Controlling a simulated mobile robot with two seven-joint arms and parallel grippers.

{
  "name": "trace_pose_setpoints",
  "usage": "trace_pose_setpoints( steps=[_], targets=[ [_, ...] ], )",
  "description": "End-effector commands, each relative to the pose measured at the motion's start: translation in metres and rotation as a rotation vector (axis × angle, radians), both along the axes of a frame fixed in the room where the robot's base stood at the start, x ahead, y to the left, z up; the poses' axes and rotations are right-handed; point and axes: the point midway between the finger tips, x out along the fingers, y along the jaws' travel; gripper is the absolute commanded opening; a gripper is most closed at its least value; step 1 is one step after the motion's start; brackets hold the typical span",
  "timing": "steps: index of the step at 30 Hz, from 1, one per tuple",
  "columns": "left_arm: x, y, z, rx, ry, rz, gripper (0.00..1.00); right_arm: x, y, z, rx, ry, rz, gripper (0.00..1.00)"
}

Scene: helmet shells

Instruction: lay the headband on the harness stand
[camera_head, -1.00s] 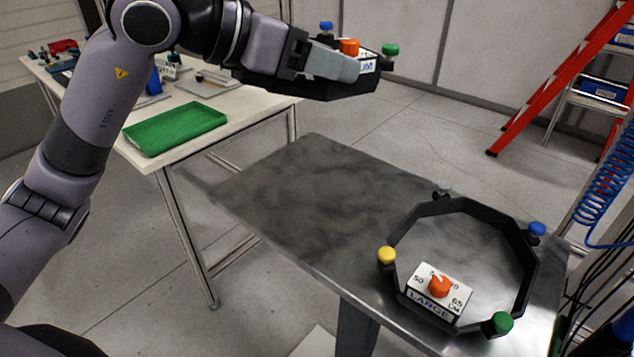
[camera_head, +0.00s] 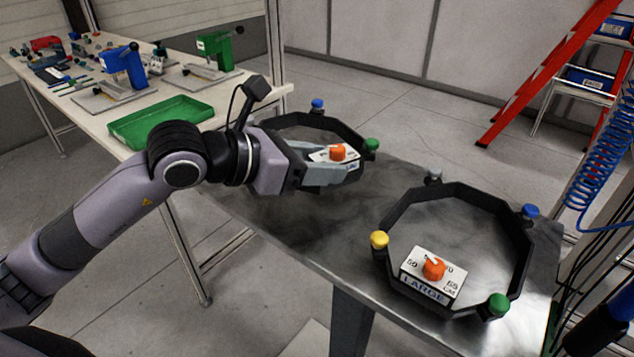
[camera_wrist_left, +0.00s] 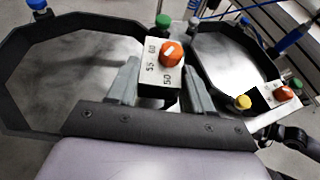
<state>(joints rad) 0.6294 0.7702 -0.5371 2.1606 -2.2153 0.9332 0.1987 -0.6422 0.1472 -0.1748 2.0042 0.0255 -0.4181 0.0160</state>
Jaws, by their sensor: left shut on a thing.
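The held headband (camera_head: 348,131) is a black many-sided ring with blue and green knobs and a white size block with an orange dial. My left gripper (camera_head: 327,165) is shut on its size block, with the ring reaching away over the metal table. In the left wrist view the block (camera_wrist_left: 160,72) reads 50, 55, 60 between the grey fingers. I cannot tell whether the ring touches the table. A second headband (camera_head: 458,192), marked LARGE, lies to the right on the table. I cannot make out for sure which thing is the harness stand. My right gripper is not in view.
The metal table (camera_head: 310,238) has bare surface in front of the held ring. A workbench behind left bears a green tray (camera_head: 160,118), a blue device (camera_head: 123,68) and a green device (camera_head: 213,45). A red ladder (camera_head: 540,70) and a blue coiled hose (camera_head: 592,175) stand right.

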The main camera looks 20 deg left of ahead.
Motion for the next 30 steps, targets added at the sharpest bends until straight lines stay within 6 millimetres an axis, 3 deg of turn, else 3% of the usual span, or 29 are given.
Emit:
trace_pose_setpoints(
  steps=[6, 19, 20, 21, 22, 30],
  targets=[
    [0.000, 0.001, -0.034, 0.003, 0.004, 0.001, 0.18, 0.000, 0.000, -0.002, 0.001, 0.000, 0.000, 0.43],
    [0.000, 0.000, -0.042, 0.001, 0.001, 0.000, 0.18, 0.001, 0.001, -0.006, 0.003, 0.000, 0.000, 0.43],
    [0.000, 0.000, -0.041, 0.002, 0.002, 0.000, 0.57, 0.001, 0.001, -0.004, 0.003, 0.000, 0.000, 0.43],
    [0.000, 0.000, -0.040, 0.002, 0.002, 0.000, 0.70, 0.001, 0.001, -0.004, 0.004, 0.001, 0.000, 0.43],
    [0.000, 0.000, -0.040, 0.002, 0.002, 0.000, 0.76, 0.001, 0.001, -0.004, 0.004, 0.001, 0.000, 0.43],
    [0.000, 0.000, -0.040, 0.002, 0.002, 0.000, 0.76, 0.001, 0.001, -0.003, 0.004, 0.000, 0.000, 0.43]
  ],
)
